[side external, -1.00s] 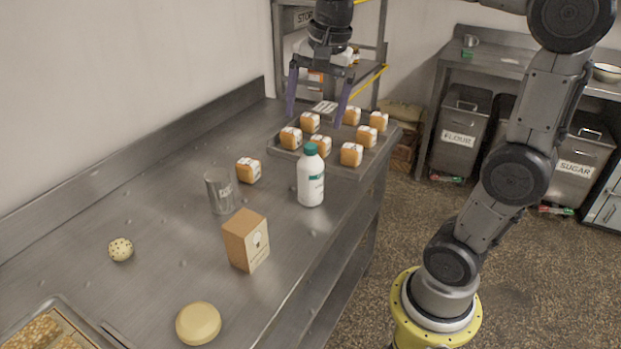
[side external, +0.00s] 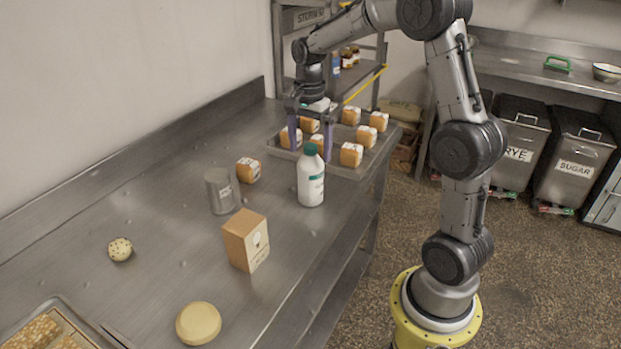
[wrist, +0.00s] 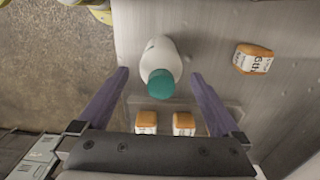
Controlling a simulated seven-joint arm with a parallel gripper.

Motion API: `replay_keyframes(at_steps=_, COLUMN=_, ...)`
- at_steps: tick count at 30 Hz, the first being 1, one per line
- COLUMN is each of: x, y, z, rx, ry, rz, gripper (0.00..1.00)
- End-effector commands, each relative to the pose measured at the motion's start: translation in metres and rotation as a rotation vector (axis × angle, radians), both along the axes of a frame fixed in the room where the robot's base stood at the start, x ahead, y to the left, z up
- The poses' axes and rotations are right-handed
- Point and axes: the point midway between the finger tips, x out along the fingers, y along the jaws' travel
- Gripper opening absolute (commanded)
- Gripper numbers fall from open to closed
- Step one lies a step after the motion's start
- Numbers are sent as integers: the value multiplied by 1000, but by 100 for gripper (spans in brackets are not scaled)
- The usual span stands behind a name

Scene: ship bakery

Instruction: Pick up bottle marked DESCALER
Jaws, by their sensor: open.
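A white bottle with a teal cap (side external: 311,187) stands upright on the steel table, near its right edge. Its label is too small to read. My gripper (side external: 310,154) is open and points down, just behind the bottle and over the near part of the bread tray. In the wrist view the bottle (wrist: 160,56) appears ahead, between the lines of my two purple fingers, with its cap toward the gripper. Nothing is held.
A tray (side external: 345,172) of several small wrapped loaves lies below and behind my gripper. A single loaf (side external: 248,170), a metal tin (side external: 220,191) and a brown carton (side external: 246,240) stand left and in front of the bottle. A speckled ball (side external: 120,249) and a yellow round (side external: 198,323) lie nearer.

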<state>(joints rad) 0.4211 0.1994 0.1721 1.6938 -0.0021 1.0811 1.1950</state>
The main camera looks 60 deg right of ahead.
Motion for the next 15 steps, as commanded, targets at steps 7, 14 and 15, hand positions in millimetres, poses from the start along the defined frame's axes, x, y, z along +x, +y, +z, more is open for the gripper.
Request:
replay_keyframes(at_steps=7, x=0, y=-1, z=-19, rx=1, ry=3, rz=0, gripper=100)
replay_keyframes(at_steps=14, x=1, y=-5, z=-51, rx=1, ry=3, rz=1, gripper=100)
replay_keyframes(at_steps=15, x=1, y=-5, z=-54, rx=1, ry=3, rz=1, gripper=100)
